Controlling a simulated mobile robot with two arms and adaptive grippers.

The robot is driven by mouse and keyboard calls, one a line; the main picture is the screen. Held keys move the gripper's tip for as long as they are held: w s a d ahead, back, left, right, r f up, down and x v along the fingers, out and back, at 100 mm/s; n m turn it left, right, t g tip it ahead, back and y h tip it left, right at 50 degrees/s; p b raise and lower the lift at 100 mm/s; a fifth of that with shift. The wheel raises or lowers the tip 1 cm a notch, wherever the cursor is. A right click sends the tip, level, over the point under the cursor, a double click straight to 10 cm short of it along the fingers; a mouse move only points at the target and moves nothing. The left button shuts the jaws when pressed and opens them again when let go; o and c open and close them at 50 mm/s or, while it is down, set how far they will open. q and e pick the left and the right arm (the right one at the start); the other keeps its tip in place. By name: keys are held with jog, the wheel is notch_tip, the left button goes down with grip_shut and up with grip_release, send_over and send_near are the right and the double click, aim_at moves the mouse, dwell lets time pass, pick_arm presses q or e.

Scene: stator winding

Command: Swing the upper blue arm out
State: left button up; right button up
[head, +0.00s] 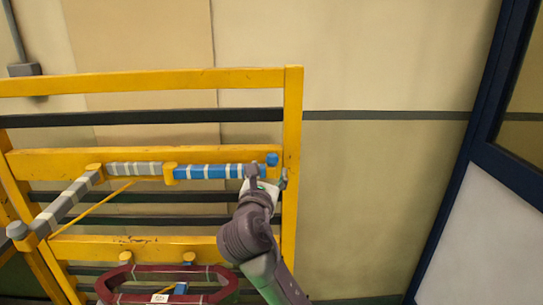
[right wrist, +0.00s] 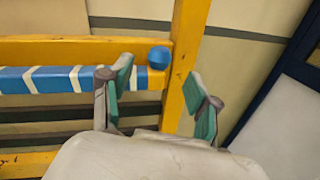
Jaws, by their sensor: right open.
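The upper blue arm (head: 210,172) is a blue bar with white bands, lying level along the yellow frame. A round blue knob (head: 272,159) is at its right end. My right gripper (head: 268,178) is at this end, just below the knob. In the right wrist view the open fingers (right wrist: 162,85) point toward the frame, with the blue knob (right wrist: 159,57) showing between and above the fingertips. The blue arm (right wrist: 50,79) runs off to the left there, partly behind the left finger. I cannot tell whether a finger touches it. My left gripper is not in view.
A yellow frame (head: 293,140) with dark rails stands behind the arm. A grey banded arm (head: 70,199) is at the left. A dark red coil ring (head: 118,280) lies below.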

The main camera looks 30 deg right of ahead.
aim_at(271, 163)
jog(key=p+x, duration=0.1)
jog(key=x, duration=0.6)
jog(key=shift+a, duration=0.1)
grip_shut()
